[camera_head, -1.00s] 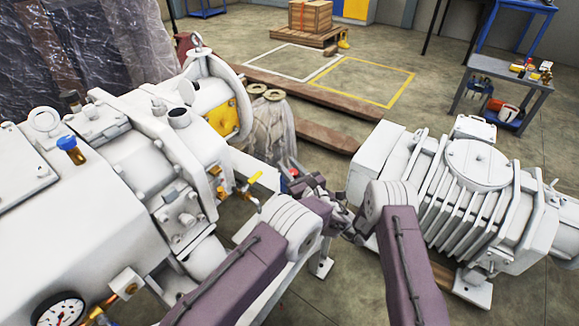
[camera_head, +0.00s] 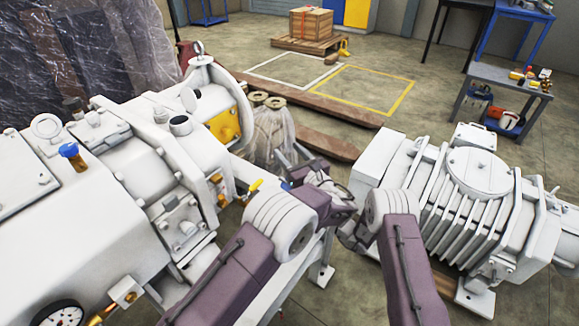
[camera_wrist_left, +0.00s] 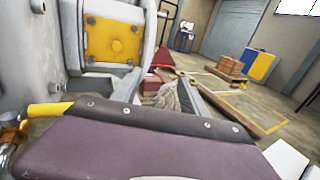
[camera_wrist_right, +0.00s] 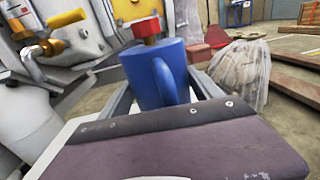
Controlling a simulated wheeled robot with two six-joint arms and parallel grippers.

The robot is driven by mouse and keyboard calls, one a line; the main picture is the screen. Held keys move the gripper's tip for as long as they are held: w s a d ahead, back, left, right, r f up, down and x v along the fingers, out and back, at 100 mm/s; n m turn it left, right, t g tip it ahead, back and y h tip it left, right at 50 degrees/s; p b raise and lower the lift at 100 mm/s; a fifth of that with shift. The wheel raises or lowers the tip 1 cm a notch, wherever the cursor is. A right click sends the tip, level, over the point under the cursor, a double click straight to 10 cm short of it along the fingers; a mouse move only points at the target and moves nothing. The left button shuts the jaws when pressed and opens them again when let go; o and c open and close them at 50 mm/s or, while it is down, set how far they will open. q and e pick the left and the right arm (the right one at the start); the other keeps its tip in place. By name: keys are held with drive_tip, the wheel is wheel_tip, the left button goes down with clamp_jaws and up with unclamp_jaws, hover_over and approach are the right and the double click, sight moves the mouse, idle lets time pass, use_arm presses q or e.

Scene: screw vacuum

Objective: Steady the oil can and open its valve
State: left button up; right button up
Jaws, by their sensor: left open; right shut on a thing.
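The blue oil can (camera_wrist_right: 150,75) stands between the fingers of my right gripper (camera_wrist_right: 155,95) in the right wrist view. Its handle faces the camera and a red valve (camera_wrist_right: 147,28) sits on top. My right gripper is shut on the can. In the head view only a small blue patch (camera_head: 285,186) shows behind my left arm; the right gripper's fingertips are hidden there. My left gripper (camera_wrist_left: 162,92) is open. Its wrist view shows no oil can; the wrist housing covers the lower part of the picture.
The white pump (camera_head: 130,190) with a yellow plate (camera_head: 223,126) fills the left. A yellow-handled brass valve (camera_wrist_right: 66,20) on it is close to the can. Wrapped cylinders (camera_head: 270,130) stand behind. A white finned machine (camera_head: 460,210) stands right. Open floor lies beyond.

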use_arm(q)
drive_tip(key=shift+r, duration=0.65)
drive_tip(key=s+f+t+h, duration=0.1)
drive_tip(key=s+f+m+t+h, duration=0.1)
drive_tip(key=s+f+h, duration=0.1)
drive_tip(key=s+f+t+h, duration=0.1)
drive_tip(key=s, duration=0.1)
drive_tip(key=shift+s+d+f+m+t, duration=0.25)
drive_tip(key=shift+d+f+m+t, duration=0.05)
drive_tip(key=shift+d, duration=0.05)
drive_tip(key=s+d+f+m+g+h, duration=0.1)
drive_tip(key=s+f+m+h, duration=0.3)
drive_tip(key=s+f+h, duration=0.15)
drive_tip(key=shift+y, duration=0.35)
drive_tip(key=w, duration=1.1)
drive_tip(key=shift+w+a, duration=0.1)
drive_tip(key=shift+w, duration=0.15)
